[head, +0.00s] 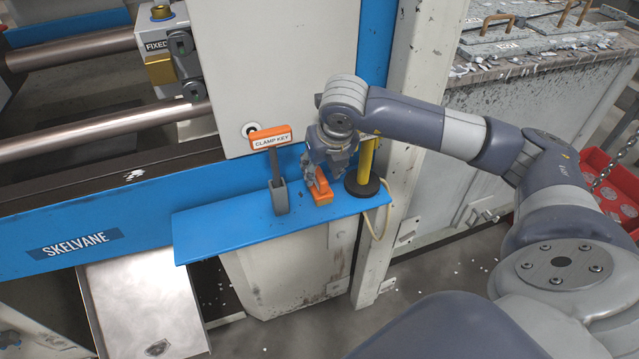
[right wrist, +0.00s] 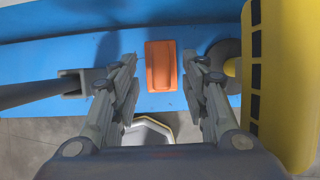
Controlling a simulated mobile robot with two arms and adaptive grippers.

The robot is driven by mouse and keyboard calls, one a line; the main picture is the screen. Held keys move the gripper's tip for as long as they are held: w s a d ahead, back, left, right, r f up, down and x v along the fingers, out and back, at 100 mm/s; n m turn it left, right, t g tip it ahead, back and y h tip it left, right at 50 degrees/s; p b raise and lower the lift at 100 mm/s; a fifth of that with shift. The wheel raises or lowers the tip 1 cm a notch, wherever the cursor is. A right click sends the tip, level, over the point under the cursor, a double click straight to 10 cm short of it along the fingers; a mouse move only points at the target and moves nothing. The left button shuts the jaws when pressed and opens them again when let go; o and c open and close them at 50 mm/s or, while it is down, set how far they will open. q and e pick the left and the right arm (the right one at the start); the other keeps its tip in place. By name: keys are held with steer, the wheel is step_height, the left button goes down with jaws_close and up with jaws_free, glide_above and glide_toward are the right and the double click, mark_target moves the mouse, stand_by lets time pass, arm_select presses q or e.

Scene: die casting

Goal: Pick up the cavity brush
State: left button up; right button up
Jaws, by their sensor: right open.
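An orange block with a raised grip, which looks like the cavity brush (head: 321,196), lies on the blue shelf (head: 225,231). My right gripper (head: 322,178) is just above it in the head view, hiding part of it. In the right wrist view the orange brush (right wrist: 161,66) shows between and beyond the two spread fingertips (right wrist: 163,75). The fingers are open, with a gap on both sides of the brush and nothing held. My left gripper is not in view.
The clamp key (head: 270,142) stands in a grey holder (head: 280,197) left of the brush. A yellow post (head: 366,160) on a round black base is close on the right. A white machine panel (head: 275,60) rises behind. The shelf's left part is clear.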

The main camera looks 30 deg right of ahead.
mark_target(320, 175)
steer(key=p+x, duration=0.1)
steer(key=x, duration=0.3)
steer(key=shift+w+d+f, duration=0.1)
steer(key=shift+w, duration=0.05)
steer(key=c, duration=0.8)
steer(key=shift+c, duration=0.3)
jaws_close()
